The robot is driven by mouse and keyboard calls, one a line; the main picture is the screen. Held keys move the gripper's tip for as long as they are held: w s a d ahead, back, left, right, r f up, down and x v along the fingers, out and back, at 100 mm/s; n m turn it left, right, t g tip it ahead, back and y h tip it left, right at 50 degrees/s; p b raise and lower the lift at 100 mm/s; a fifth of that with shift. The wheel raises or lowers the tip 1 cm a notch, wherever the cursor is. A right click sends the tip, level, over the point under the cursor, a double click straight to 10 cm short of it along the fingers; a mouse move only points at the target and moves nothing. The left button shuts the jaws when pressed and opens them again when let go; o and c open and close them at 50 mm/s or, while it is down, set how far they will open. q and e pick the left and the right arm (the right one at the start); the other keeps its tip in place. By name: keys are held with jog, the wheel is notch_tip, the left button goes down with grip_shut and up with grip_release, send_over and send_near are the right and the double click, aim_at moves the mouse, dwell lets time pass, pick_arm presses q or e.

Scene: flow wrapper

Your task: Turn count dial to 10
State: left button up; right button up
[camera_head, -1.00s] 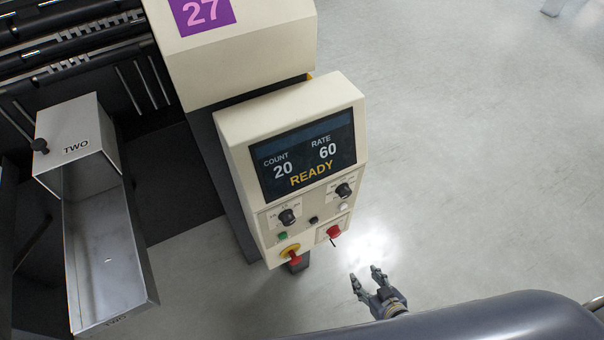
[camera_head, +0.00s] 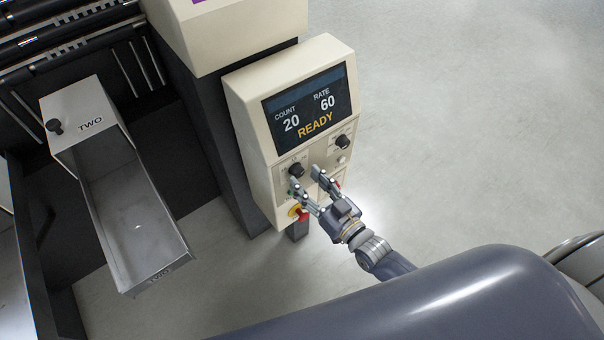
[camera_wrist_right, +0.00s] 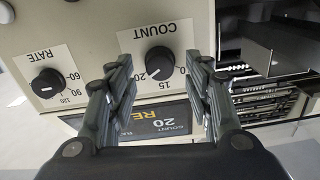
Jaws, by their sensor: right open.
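The count dial (camera_head: 296,170) is a black knob on the cream control panel, under the screen (camera_head: 311,104), which reads COUNT 20, RATE 60, READY. In the right wrist view the count dial (camera_wrist_right: 159,62) appears upside down under the word COUNT, with a 15 mark beside it. I cannot tell its exact setting. My right gripper (camera_head: 307,178) is open in front of the panel's lower part. In the wrist view its fingers (camera_wrist_right: 158,78) frame the dial on both sides, with no clear contact. My left gripper is not in view.
The rate dial (camera_head: 342,142) sits to the right of the count dial and also shows in the wrist view (camera_wrist_right: 47,83). A red-and-yellow switch (camera_head: 299,212) is below. A metal chute marked TWO (camera_head: 135,215) stands at left. Floor to the right is clear.

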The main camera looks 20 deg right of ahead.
aim_at(297, 171)
jog(key=shift+x, duration=1.45)
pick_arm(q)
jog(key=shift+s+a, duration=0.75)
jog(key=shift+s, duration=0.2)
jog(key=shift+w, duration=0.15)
pick_arm(e)
jog(key=shift+c, duration=0.6)
jog(key=c, duration=0.9)
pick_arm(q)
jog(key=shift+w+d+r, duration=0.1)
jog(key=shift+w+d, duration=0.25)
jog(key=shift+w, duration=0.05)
